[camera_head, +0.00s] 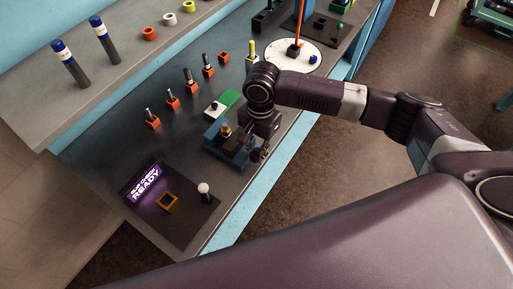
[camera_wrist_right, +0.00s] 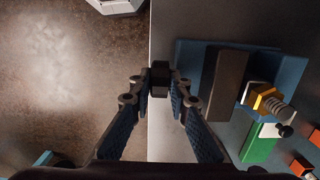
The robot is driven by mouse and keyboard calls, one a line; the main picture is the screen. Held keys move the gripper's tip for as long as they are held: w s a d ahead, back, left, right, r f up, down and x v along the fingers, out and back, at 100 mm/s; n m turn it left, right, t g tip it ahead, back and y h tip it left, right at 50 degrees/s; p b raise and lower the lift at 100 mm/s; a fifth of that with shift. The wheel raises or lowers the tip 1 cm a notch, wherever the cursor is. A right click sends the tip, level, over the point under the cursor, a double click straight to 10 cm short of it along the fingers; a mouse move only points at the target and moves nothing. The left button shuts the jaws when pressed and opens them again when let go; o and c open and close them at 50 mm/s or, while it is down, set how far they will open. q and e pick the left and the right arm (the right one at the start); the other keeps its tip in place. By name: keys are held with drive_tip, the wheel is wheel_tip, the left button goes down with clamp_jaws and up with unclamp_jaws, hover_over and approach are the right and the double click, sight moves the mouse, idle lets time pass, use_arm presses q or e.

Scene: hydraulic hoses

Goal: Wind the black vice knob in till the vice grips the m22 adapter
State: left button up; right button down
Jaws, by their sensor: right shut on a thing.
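The blue vice (camera_head: 221,147) stands near the bench's front edge, with the brass-coloured m22 adapter (camera_head: 226,130) upright in it. In the right wrist view the vice's blue body (camera_wrist_right: 193,66), its dark jaw (camera_wrist_right: 228,85) and the golden adapter (camera_wrist_right: 265,101) are on the right. The adapter is close beside the dark jaw; I cannot tell whether both jaws touch it. My right gripper (camera_wrist_right: 160,82) is shut on the black vice knob (camera_wrist_right: 160,70), at the bench edge. In the head view this gripper (camera_head: 259,152) partly hides the knob. My left gripper is out of view.
A green and white block (camera_head: 222,103) lies just behind the vice. Several orange holders with fittings (camera_head: 173,103) stand further back. A check pad with a purple READY sign (camera_head: 146,184) and a white-topped lever (camera_head: 204,188) is nearer. Open floor lies beyond the bench edge.

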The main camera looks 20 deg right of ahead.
drive_tip(key=y+p, duration=0.1)
drive_tip(key=g+p, duration=0.1)
drive_tip(key=p, duration=0.1)
drive_tip(key=shift+d+r+g+y, duration=0.2)
drive_tip(key=shift+g+y, duration=0.1)
drive_tip(key=shift+y, duration=0.1)
drive_tip(key=shift+w+f+y+p, duration=0.1)
drive_tip(key=shift+f+y+p, duration=0.05)
drive_tip(key=shift+y+p, duration=0.3)
drive_tip(key=shift+f+g+y, duration=0.15)
drive_tip(key=shift+g+y, duration=0.2)
drive_tip(key=shift+g, duration=0.15)
drive_tip(key=shift+w+f+g+y, duration=0.15)
drive_tip(key=shift+g+y, duration=0.15)
drive_tip(key=shift+y, duration=0.1)
drive_tip(key=shift+d+f+g+y+b, duration=0.15)
drive_tip(key=shift+g+y+b, duration=0.15)
drive_tip(key=shift+b, duration=0.3)
drive_tip(key=y+b, duration=0.1)
drive_tip(key=b, duration=0.1)
drive_tip(key=g+y+b, duration=0.2)
drive_tip(key=b, duration=0.1)
drive_tip(key=shift+w+d+f+b, duration=0.1)
drive_tip(key=shift+w+f+b, duration=0.15)
drive_tip(key=shift+b, duration=0.1)
drive_tip(key=shift+d+r+g+y+b, duration=0.15)
drive_tip(key=shift+g+y+b, duration=0.65)
drive_tip(key=shift+b, duration=0.65)
